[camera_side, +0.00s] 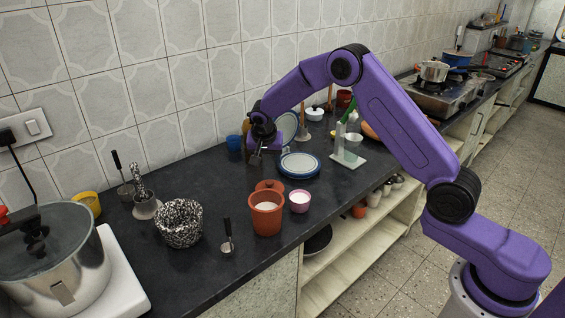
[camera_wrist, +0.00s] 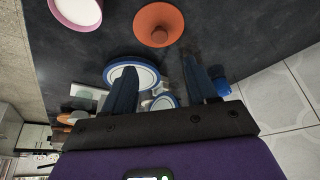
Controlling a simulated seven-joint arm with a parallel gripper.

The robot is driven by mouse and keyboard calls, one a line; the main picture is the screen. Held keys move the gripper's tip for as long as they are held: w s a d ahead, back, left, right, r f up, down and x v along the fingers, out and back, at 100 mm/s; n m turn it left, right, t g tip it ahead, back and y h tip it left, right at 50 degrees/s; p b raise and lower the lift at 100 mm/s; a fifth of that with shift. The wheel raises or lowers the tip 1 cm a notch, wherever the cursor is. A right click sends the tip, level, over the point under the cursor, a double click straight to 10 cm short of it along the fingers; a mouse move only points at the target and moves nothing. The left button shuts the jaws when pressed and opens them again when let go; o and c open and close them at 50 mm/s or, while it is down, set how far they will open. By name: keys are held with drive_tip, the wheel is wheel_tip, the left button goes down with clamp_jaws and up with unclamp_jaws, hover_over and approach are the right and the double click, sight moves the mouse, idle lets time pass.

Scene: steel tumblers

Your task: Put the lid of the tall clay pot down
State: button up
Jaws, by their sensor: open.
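The tall clay pot (camera_side: 266,218) stands uncovered on the dark counter, with pale contents showing inside its rim. Its terracotta lid (camera_side: 269,186) lies on the counter just behind the pot, partly hidden by the pot's rim. In the wrist view the lid (camera_wrist: 151,18) lies flat with its knob up. My gripper (camera_side: 255,157) is above the counter, behind and left of the lid in the side view.
A pink cup (camera_side: 299,202) stands right of the pot; blue-rimmed plates (camera_side: 299,165) lie behind it. A blue cup (camera_side: 234,142) is near the wall. A speckled bowl (camera_side: 179,222) and a metal scoop (camera_side: 228,246) are left. Counter between bowl and gripper is clear.

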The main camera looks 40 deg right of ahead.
drive_tip(key=s+a+r+n+y, duration=0.1)
drive_tip(key=s+a+r+n, duration=0.2)
drive_tip(key=s, duration=0.4)
drive_tip(key=s+a+r+n, duration=0.4)
drive_tip(key=s, duration=0.3)
drive_tip(key=s+a+r+n+y, duration=0.1)
drive_tip(key=s+a+r+n, duration=0.2)
drive_tip(key=s, duration=0.4)
drive_tip(key=s+d+n+g, duration=0.1)
drive_tip(key=s+n, duration=0.3)
drive_tip(key=s, duration=0.4)
drive_tip(key=s+d+r+n+g+y, duration=0.1)
drive_tip(key=s+d+n, duration=0.2)
drive_tip(key=s, duration=0.6)
drive_tip(key=s+d+n+g, duration=0.1)
drive_tip(key=s+n, duration=0.3)
drive_tip(key=s, duration=0.5)
drive_tip(key=shift+d+r+n+y, duration=0.15)
drive_tip(key=shift+d+n+y, duration=0.15)
drive_tip(key=shift+d, duration=0.35)
